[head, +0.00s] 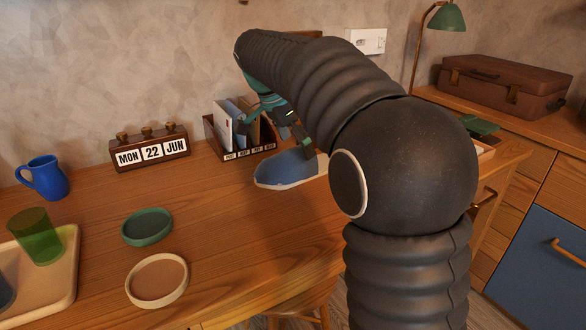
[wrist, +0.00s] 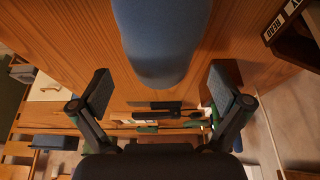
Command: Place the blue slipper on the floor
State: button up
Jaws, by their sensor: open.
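My gripper (wrist: 159,78) is open, one finger on each side of that rounded end, with gaps to both. In the head view my gripper (head: 293,130) is just above and behind the slipper, partly hidden by my arm. A strip of floor (head: 484,311) shows at the lower right.
A letter organiser (head: 240,152) stands close behind the slipper, with a calendar block (head: 150,150) to its left. A green dish (head: 147,227), a cream dish (head: 157,281), a blue mug (head: 46,178) and a tray (head: 65,290) stand left. A stool (head: 305,303) stands below the desk edge.

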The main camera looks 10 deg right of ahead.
jog(key=shift+x, duration=2.75)
jog(key=shift+w, duration=0.1)
jog(key=c, duration=1.1)
jog(key=shift+o, duration=0.2)
jog(key=shift+r, duration=0.15)
